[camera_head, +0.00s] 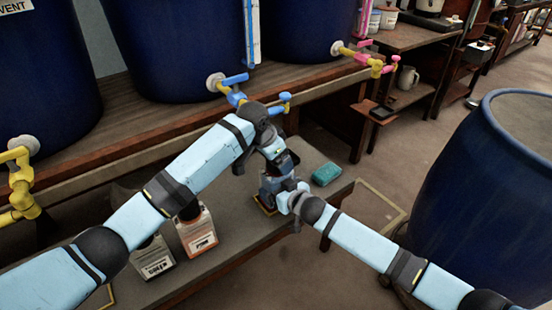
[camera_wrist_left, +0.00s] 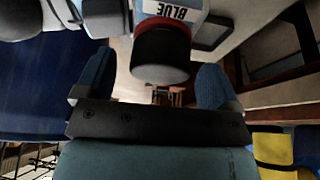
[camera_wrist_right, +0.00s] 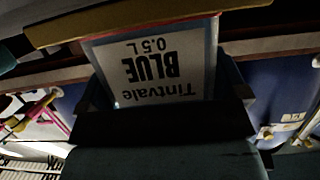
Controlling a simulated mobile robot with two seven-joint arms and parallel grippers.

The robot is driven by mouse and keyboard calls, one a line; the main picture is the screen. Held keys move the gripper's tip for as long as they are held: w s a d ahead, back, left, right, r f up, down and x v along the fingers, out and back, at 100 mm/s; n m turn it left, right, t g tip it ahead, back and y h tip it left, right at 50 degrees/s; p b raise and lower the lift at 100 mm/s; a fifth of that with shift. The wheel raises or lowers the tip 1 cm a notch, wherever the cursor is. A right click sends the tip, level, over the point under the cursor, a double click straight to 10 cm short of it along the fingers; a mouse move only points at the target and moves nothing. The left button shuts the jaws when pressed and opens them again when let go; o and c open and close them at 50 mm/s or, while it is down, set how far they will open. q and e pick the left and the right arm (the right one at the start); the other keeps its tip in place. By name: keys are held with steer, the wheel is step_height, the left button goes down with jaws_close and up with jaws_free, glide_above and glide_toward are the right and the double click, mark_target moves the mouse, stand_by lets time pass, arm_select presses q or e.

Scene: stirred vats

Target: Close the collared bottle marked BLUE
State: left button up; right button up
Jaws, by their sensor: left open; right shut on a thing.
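The bottle marked BLUE (camera_wrist_left: 172,12) stands on the bench, mostly hidden by my grippers in the head view (camera_head: 267,186). A black cylindrical top (camera_wrist_left: 160,52) sits on it; I cannot tell how tightly it is seated. My left gripper (camera_head: 283,161) is open above the bottle, its fingers on either side of the black top in the left wrist view (camera_wrist_left: 157,72), with gaps showing. My right gripper (camera_head: 288,197) is shut on the bottle's body. The right wrist view shows its label (camera_wrist_right: 155,72), reading "Tintvale BLUE 0.5 L", between the fingers.
A green sponge (camera_head: 327,174) lies to the right. Blue vats (camera_head: 175,50) with coloured taps stand behind; a blue barrel (camera_head: 475,185) is at right.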

steer(key=o, duration=1)
steer(key=shift+c, duration=0.2)
arm_select(q)
steer(key=w+d+r+p+v, duration=0.1)
steer(key=p+v, duration=0.4)
steer(key=v, duration=1.1)
steer(key=shift+d+r+p, duration=0.3)
steer(key=shift+p, duration=0.1)
arm_select(e)
steer(key=v, duration=1.4)
arm_select(q)
steer(key=shift+f, duration=0.1)
